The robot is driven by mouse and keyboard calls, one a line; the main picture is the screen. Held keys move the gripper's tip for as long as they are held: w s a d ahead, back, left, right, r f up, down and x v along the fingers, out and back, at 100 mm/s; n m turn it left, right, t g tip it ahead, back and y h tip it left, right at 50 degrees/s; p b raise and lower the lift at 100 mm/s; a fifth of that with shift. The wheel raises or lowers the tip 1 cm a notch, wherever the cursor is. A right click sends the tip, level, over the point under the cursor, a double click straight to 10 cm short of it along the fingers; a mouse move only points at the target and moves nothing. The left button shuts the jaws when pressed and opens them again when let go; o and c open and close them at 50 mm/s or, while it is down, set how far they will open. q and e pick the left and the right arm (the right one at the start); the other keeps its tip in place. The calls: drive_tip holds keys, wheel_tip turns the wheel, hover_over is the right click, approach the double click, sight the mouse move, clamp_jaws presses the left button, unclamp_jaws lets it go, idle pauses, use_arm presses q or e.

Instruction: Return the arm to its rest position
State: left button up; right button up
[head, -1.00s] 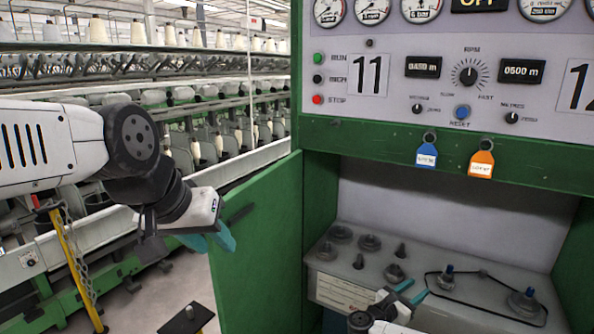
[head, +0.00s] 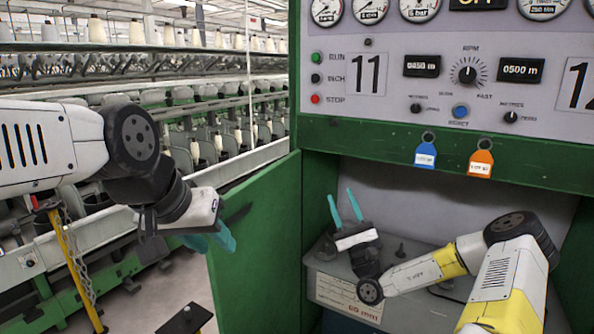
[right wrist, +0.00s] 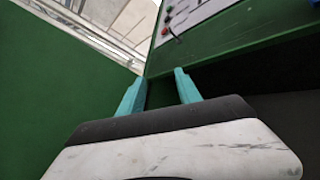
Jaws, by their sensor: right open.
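My right gripper (head: 345,207) is open and empty, with its teal fingers pointing up inside the cabinet recess. It stands in front of the recess's back wall, above the grey gearbox. Its fingers also show apart with nothing between them in the right wrist view (right wrist: 160,92). My right arm (head: 470,262) reaches in from the lower right and covers much of the gearbox. My left gripper (head: 212,242) is at the left, near the open green door, with its teal fingers pointing down. I cannot tell how far apart its fingers are.
The green door (head: 255,245) stands open left of the recess. Blue (head: 426,154) and orange (head: 481,162) tags hang from the green beam above. The grey gearbox (head: 335,290) fills the recess floor. A control panel (head: 440,100) is above. A yellow stand (head: 70,265) is at the left.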

drive_tip(key=s+a+r+n+g+y, duration=0.4)
drive_tip(key=s+a+n+g+y, duration=0.3)
drive_tip(key=a+n+g+y, duration=0.45)
drive_tip(key=s+a+f+n+g+h, duration=0.1)
drive_tip(key=s+a+n+g+h, duration=0.25)
drive_tip(key=s+n+g, duration=0.4)
drive_tip(key=s+a+f+n+g+h, duration=0.1)
drive_tip(key=s+a+n+g+h, duration=0.1)
drive_tip(key=s+n+g+h, duration=0.55)
drive_tip(key=s+d+r+t+h, duration=0.3)
drive_tip(key=s+d+t+h, duration=0.1)
drive_tip(key=d, duration=0.5)
drive_tip(key=s+d+r+t+h, duration=0.3)
drive_tip(key=s+d+t+h, duration=0.1)
drive_tip(key=d, duration=0.5)
drive_tip(key=shift+s+d+r+h, duration=0.3)
drive_tip(key=shift+s+h, duration=0.25)
drive_tip(key=shift+h, duration=0.6)
drive_tip(key=shift+m, duration=0.25)
drive_tip(key=shift+c, duration=0.5)
drive_tip(key=shift+d, duration=0.1)
